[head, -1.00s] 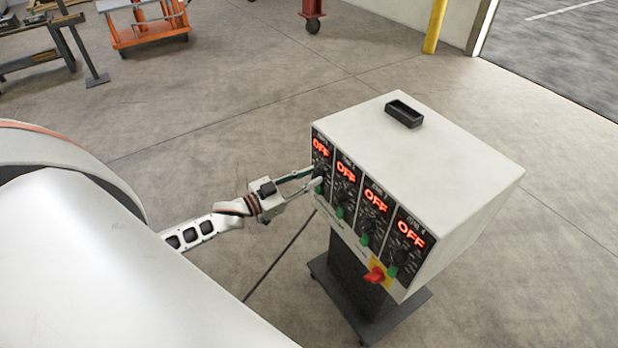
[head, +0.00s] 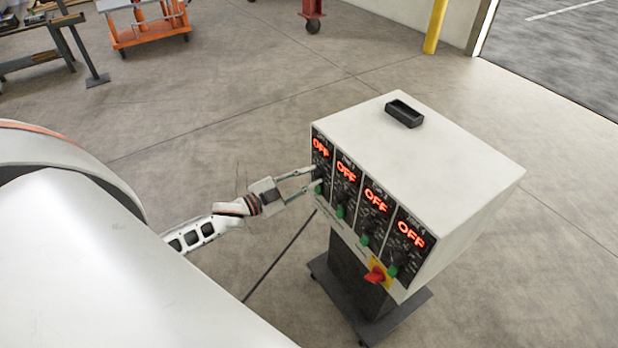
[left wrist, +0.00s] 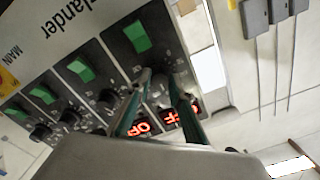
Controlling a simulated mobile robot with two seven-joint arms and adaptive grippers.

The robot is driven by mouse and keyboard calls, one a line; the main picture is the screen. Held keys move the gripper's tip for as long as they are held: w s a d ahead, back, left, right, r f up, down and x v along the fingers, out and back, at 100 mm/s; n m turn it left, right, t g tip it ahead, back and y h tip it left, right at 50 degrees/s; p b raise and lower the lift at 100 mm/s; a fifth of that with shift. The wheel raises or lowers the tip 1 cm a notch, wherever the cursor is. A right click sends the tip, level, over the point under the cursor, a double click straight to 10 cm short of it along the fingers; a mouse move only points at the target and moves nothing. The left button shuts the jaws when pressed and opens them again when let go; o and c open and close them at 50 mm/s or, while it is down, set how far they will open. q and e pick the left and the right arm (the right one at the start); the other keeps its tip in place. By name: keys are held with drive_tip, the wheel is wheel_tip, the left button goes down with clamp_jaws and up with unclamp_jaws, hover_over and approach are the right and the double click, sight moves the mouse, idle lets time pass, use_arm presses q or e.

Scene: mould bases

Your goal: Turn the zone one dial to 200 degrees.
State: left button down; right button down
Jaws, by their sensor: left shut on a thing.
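The white control cabinet (head: 455,175) has several zone panels in a row on its front. The zone one panel is the leftmost in the head view, and its display (head: 321,147) glows red with OFF. My left gripper (head: 317,178) reaches it from the left, with its two fingers shut on the zone one dial. In the left wrist view the fingers (left wrist: 160,82) sit on either side of the dial (left wrist: 160,93), which they partly hide. The dial's pointer and scale marks cannot be read. My right gripper is not in view.
Other zone dials (left wrist: 108,99) sit close beside it, and their displays (head: 346,171) also read OFF. A green switch (left wrist: 138,38) is on the zone one panel. A red main switch (head: 375,274) is lower on the cabinet. A black tray (head: 404,113) lies on top.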

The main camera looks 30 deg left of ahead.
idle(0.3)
use_arm(q)
drive_tip(key=c, duration=1.8)
unclamp_jaws()
drive_tip(key=shift+s+a, duration=0.25)
drive_tip(key=shift+s, duration=0.3)
drive_tip(key=v, duration=1)
drive_tip(key=shift+s+a, duration=0.15)
drive_tip(key=shift+s, duration=0.2)
